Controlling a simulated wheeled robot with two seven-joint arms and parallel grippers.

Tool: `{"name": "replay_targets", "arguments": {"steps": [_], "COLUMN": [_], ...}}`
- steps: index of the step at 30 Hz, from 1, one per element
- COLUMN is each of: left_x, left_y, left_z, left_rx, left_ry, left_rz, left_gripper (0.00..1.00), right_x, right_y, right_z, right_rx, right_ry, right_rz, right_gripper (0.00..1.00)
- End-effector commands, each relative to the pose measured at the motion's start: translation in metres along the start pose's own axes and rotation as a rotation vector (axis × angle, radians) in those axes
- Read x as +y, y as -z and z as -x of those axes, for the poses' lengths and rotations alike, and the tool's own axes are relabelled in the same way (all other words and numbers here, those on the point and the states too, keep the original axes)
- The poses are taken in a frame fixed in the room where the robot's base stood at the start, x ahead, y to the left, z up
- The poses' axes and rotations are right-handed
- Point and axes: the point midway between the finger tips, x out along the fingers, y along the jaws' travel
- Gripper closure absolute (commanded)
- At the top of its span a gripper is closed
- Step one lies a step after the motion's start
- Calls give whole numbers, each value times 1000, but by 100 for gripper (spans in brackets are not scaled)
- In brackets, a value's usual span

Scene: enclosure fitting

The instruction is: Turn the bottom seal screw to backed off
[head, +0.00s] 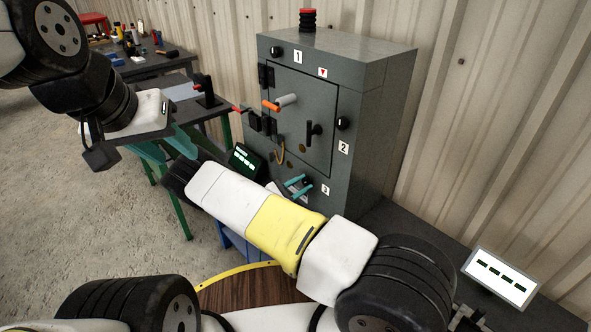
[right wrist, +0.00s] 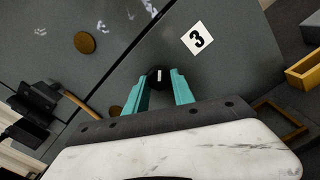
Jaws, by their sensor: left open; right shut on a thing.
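The grey enclosure (head: 370,110) stands on a bench against the wall, with its door closed. The bottom seal screw (right wrist: 159,76), a round black head with a white line, sits beside the label 3 (right wrist: 197,38). In the right wrist view its line runs nearly up and down the picture. My right gripper (right wrist: 162,86) has its teal fingers shut on this screw, one on each side; it also shows in the head view (head: 301,184), low on the enclosure front. My left gripper (head: 182,150) is open and empty, left of the enclosure.
Screws by labels 1 (head: 276,52) and 2 (head: 343,123) are on the enclosure front. An orange-tipped lever (head: 270,106) and black door handle (head: 313,131) stick out. A red-topped beacon (head: 308,19) stands above. A lit display (head: 500,276) is at lower right.

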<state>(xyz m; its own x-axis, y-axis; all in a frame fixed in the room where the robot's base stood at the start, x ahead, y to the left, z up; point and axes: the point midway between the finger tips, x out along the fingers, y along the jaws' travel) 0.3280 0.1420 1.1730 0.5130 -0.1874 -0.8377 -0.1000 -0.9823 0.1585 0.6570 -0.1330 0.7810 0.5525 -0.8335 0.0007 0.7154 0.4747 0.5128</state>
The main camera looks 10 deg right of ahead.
Motion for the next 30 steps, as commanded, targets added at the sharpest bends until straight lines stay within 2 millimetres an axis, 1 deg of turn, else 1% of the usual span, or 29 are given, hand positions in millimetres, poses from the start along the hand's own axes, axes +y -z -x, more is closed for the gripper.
{"name": "replay_targets", "arguments": {"steps": [9,18,24,30], "left_x": [0,0,0,0], "left_y": [0,0,0,0], "left_z": [0,0,0,0], "left_rx": [0,0,0,0], "left_ry": [0,0,0,0], "left_rz": [0,0,0,0], "left_gripper": [56,56,56,56], "right_x": [-2,-3,-3,-3], "right_y": [1,0,0,0], "right_z": [0,0,0,1], "right_rx": [4,4,4,4], "right_ry": [1,0,-1,-1], "right_rz": [298,555,681,758], "right_gripper": [100,100,100,100]}}
